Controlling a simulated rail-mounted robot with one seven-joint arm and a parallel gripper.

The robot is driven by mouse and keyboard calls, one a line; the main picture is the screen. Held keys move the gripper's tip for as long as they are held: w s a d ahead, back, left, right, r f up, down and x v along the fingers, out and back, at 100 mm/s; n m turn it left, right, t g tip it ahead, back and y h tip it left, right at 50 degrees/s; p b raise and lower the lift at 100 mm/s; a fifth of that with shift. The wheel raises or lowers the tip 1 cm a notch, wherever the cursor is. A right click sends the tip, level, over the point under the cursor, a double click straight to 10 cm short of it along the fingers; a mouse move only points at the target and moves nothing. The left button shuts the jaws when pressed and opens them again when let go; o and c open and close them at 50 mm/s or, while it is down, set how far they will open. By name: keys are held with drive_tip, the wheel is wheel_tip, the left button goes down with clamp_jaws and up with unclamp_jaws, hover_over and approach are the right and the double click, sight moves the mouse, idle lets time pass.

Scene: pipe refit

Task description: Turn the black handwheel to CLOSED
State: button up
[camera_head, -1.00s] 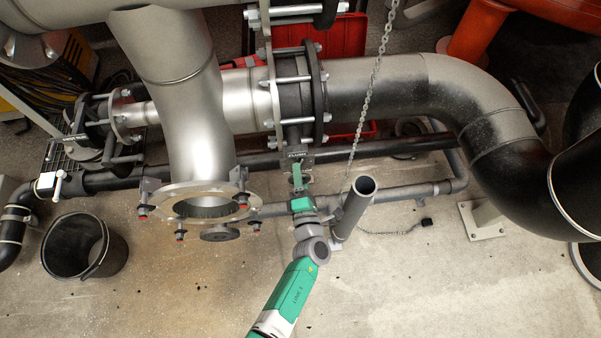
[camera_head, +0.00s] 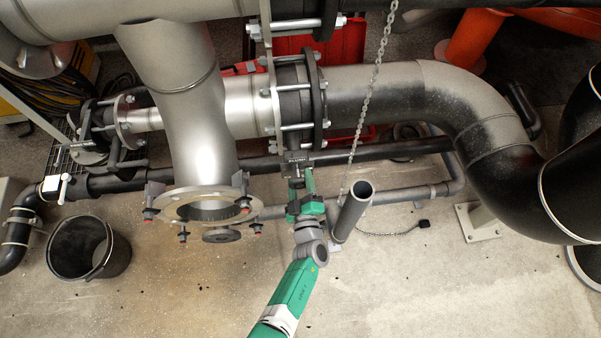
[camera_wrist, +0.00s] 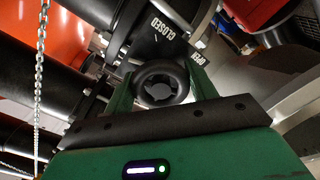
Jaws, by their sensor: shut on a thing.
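The black handwheel (camera_wrist: 162,83) shows in the wrist view as a small round wheel with a spoked hub. It sits between the two green fingers of my gripper (camera_wrist: 162,88), which are shut on it from both sides. I cannot tell a pointer on the wheel. In the head view my gripper (camera_head: 302,182) reaches up to the underside of the black flanged valve (camera_head: 295,105). The handwheel is not clearly visible there.
A grey upright open pipe (camera_head: 352,212) stands close to the right of my wrist. A chain (camera_head: 371,95) hangs near it. An open flange (camera_head: 205,207) with bolts is on the left. A black bucket (camera_head: 88,247) stands on the floor farther left.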

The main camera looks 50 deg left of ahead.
drive_tip(key=m+p, duration=0.1)
drive_tip(key=m, duration=0.5)
drive_tip(key=shift+m, duration=0.3)
drive_tip(key=m+p, duration=0.1)
drive_tip(key=m, duration=0.4)
drive_tip(key=shift+s+a+m, duration=0.1)
drive_tip(key=shift+m, duration=0.3)
drive_tip(key=o, duration=1)
drive_tip(key=shift+c, duration=0.2)
